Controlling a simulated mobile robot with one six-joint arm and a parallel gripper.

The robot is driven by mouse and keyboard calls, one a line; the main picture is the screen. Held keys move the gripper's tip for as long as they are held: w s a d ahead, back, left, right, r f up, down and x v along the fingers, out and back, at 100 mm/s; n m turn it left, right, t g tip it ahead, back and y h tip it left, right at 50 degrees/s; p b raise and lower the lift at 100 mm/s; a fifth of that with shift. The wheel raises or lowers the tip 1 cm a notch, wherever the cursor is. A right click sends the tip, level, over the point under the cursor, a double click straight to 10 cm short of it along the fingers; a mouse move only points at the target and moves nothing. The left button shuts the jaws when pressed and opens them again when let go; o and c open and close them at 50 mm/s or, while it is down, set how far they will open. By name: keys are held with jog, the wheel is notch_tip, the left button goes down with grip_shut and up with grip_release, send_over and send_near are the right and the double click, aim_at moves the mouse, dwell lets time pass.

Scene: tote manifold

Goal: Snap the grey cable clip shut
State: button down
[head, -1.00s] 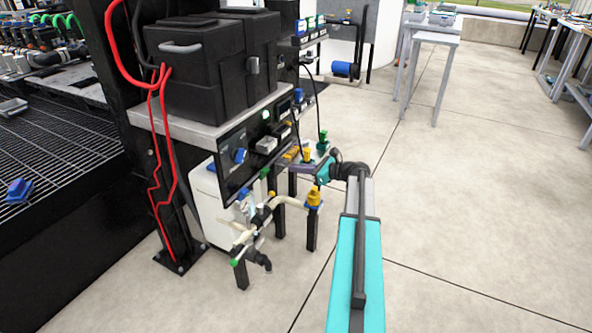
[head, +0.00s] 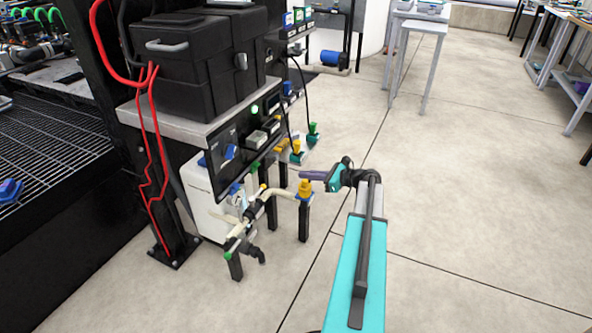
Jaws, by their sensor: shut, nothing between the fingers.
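My gripper (head: 303,174) is at the end of my turquoise arm, right of the bench panel. Its purple fingers are shut with nothing between them and point left. They show just above a yellow fitting (head: 305,188) on a blue base; whether they touch it is unclear. I cannot single out the grey cable clip with certainty. Small light-grey pieces sit on the front of the black panel (head: 232,150), left of my gripper.
Pale pipes (head: 280,192) with valves run in front of the panel, on black posts. A black box (head: 195,60) stands on the bench above. Yellow and green fittings (head: 297,147) sit behind my gripper. A grey table (head: 412,40) stands far back.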

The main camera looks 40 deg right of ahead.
jog(key=shift+s+d, duration=0.25)
jog(key=shift+s, duration=0.4)
jog(key=shift+s+d, duration=0.25)
jog(key=shift+s, duration=0.4)
